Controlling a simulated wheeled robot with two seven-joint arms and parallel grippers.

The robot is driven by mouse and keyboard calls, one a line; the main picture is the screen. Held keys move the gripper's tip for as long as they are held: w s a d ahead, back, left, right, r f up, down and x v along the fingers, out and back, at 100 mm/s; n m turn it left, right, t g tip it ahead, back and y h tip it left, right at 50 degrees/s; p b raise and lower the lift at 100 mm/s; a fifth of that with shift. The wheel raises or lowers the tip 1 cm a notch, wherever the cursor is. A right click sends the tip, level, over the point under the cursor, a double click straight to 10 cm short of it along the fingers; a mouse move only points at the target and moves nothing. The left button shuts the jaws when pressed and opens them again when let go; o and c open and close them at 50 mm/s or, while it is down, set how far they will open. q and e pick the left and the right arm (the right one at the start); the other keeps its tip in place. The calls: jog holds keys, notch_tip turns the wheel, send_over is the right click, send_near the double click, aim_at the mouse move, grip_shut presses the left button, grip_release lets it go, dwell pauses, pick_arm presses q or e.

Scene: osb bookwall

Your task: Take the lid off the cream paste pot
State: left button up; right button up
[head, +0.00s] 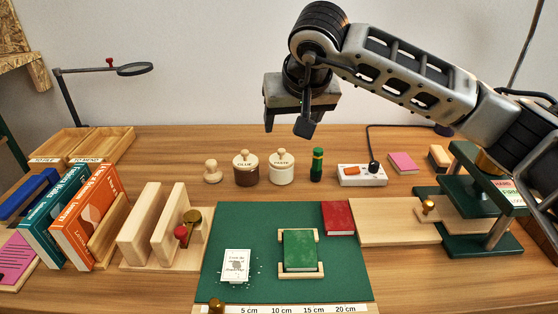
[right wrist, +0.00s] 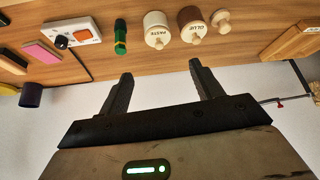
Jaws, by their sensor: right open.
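The cream paste pot (head: 282,174) stands upright at the back of the table, labelled PASTE. Its wooden lid (head: 281,157) with a round knob sits on top. The pot also shows at the top of the right wrist view (right wrist: 156,20), with its lid (right wrist: 158,40) facing the camera. My right gripper (head: 287,124) hangs in the air above the paste pot, apart from it. In the right wrist view its two fingers (right wrist: 161,72) are spread with nothing between them. My left gripper is not in view.
A brown glue pot (head: 246,174) and a small wooden knobbed piece (head: 212,172) stand left of the paste pot. A green tube (head: 317,164) and a white switch box (head: 362,175) stand right of it. A green mat (head: 340,278) lies in front.

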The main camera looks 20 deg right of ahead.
send_near(282, 154)
jog(key=x, duration=0.4)
jog(key=shift+w+d+f, duration=0.1)
jog(key=shift+f, duration=0.05)
jog(key=x, duration=0.5)
jog(key=c, duration=0.7)
